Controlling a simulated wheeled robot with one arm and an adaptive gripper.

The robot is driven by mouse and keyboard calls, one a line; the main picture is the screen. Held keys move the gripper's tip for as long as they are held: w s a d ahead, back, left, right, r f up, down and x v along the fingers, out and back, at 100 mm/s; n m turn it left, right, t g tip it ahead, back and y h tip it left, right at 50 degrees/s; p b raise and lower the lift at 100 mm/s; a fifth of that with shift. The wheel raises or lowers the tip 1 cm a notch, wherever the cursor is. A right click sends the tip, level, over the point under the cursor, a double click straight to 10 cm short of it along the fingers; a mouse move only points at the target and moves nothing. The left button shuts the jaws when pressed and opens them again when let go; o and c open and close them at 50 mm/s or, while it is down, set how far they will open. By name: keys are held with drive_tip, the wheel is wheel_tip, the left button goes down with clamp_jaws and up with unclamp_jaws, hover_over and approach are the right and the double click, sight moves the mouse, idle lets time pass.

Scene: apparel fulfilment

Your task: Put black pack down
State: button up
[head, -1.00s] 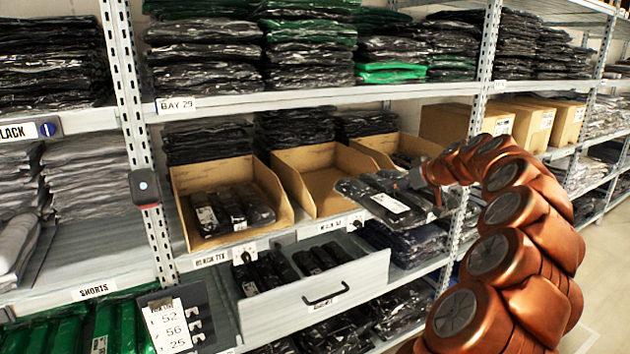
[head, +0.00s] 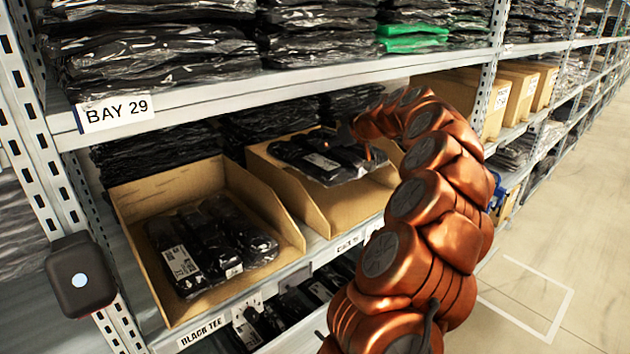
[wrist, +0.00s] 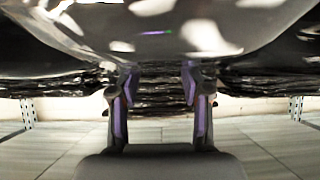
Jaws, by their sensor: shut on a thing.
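The black pack (head: 318,160), in clear film with a white label, is held at about the level of the middle cardboard bin (head: 325,212). It hides much of the bin's inside, and I cannot tell whether it touches the bin's floor. My gripper (head: 352,135) is shut on the pack's far right part, and its fingers are partly hidden by my arm. In the wrist view the shiny pack (wrist: 160,28) fills the top, with the purple-lined fingers (wrist: 160,95) below it.
The left cardboard bin (head: 275,225) holds several black packs (head: 210,245). A shelf edge marked BAY 29 (head: 300,78) runs above the bins. A rack post (head: 75,185) stands at the left. Open floor (head: 560,240) lies to the right.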

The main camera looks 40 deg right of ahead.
drive_tip(key=shift+w+f, duration=0.1)
drive_tip(key=shift+f, duration=0.3)
wheel_tip(320, 180, down, 4)
drive_tip(key=shift+d+f+p, duration=0.1)
drive_tip(key=shift+f+p, duration=0.05)
drive_tip(key=shift+p, duration=0.5)
wheel_tip(320, 180, down, 4)
drive_tip(key=shift+f+p, duration=0.1)
drive_tip(key=shift+p, duration=0.45)
drive_tip(key=shift+f, duration=0.2)
drive_tip(key=shift+f+b, duration=0.2)
drive_tip(key=shift+b, duration=0.1)
drive_tip(key=o, duration=1.3)
drive_tip(key=shift+r, duration=0.1)
